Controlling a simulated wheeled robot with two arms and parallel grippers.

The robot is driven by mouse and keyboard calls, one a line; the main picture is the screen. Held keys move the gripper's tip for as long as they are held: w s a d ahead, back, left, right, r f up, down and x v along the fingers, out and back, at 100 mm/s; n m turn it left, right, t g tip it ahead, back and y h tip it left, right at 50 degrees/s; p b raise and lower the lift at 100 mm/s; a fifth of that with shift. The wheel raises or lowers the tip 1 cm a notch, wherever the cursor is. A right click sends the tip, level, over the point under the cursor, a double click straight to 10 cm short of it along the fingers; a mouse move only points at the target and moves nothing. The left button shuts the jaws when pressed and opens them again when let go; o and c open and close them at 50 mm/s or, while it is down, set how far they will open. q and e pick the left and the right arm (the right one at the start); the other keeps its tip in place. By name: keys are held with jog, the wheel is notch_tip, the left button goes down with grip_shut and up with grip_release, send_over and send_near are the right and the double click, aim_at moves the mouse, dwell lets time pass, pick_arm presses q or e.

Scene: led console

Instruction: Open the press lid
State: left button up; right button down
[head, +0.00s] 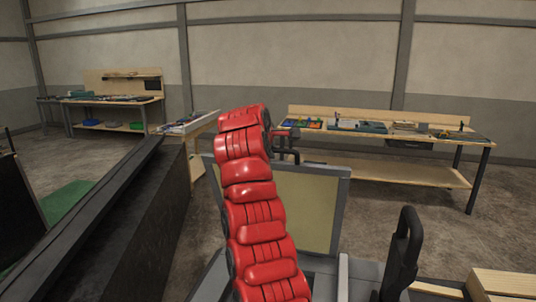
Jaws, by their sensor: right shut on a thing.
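The press lid (316,205) is a yellow-green panel in a grey frame. It stands raised, facing me, in the middle of the head view. My red right arm crosses in front of it and hides its left-middle part. My right gripper (287,146) is at the lid's top edge, small and partly hidden behind the arm's end. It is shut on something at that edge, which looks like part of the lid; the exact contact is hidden. My left gripper is not in view.
A black upright handle (403,254) stands right of the lid. Wooden boards (500,284) lie at the lower right. A long dark beam (120,220) runs along the left. Workbenches with tools (385,128) stand at the back wall, with open floor before them.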

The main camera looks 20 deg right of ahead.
jog(key=shift+f, duration=0.15)
jog(key=c, duration=0.8)
grip_release()
jog(key=shift+w+d, duration=0.1)
jog(key=shift+w, duration=0.1)
jog(key=shift+c, duration=0.2)
jog(key=shift+s, duration=0.1)
jog(key=v, duration=1.7)
jog(key=shift+r+b, duration=0.25)
jog(key=shift+b, duration=0.05)
